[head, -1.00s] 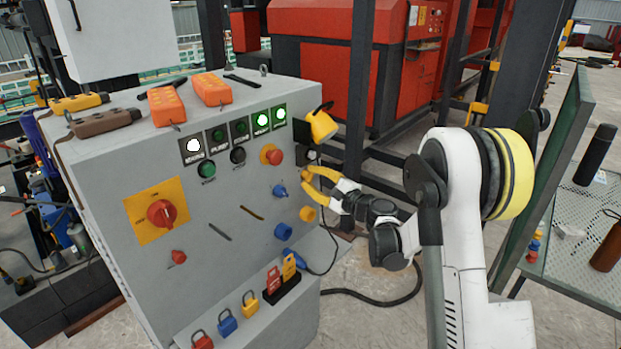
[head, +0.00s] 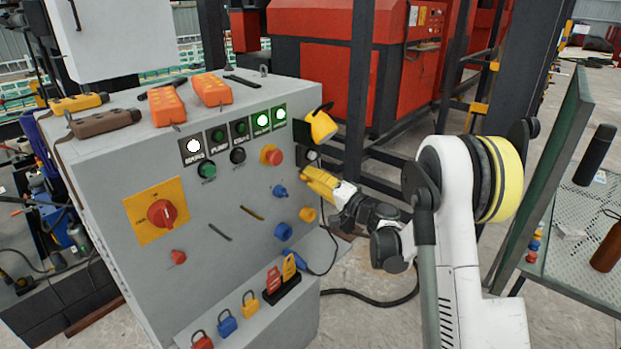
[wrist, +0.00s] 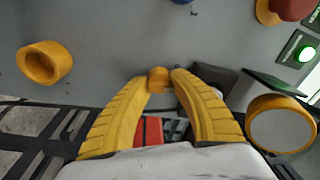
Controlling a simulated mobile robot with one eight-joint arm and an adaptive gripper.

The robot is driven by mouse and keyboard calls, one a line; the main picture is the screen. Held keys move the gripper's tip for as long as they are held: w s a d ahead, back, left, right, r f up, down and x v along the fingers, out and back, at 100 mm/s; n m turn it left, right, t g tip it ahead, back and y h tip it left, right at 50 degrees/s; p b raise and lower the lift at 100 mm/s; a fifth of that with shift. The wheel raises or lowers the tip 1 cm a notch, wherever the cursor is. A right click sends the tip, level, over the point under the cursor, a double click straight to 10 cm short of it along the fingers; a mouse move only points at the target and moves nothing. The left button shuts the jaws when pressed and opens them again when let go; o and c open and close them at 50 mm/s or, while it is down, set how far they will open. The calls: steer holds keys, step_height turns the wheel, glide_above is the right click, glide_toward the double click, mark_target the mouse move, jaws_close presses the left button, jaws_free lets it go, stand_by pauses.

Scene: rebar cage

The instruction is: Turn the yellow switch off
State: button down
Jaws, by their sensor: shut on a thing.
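The yellow switch (wrist: 158,79) shows in the wrist view as a small rounded knob on the right side of the grey panel. My gripper (wrist: 160,84) has its two yellow fingers shut on it, one tip on each side. In the head view my gripper (head: 305,176) reaches the panel's right edge from the right, its fingers close together. The fingers hide most of the switch there. Which way the switch is set cannot be told.
A yellow ring-shaped collar (head: 307,214) sits just below my gripper. A blue knob (head: 279,191) is to its left. A yellow cup-like thing (head: 322,124) and a dark box (head: 290,134) are above. A red rotary switch (head: 162,213) is farther left.

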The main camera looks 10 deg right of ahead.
steer(key=n, duration=0.6)
steer(key=shift+n+y, duration=0.3)
steer(key=shift+y, duration=0.1)
steer(key=shift+r+n, duration=0.1)
steer(key=shift+n, duration=0.2)
steer(key=c, duration=1.4)
jaws_free()
steer(key=v, duration=1.2)
steer(key=shift+d+r, duration=0.15)
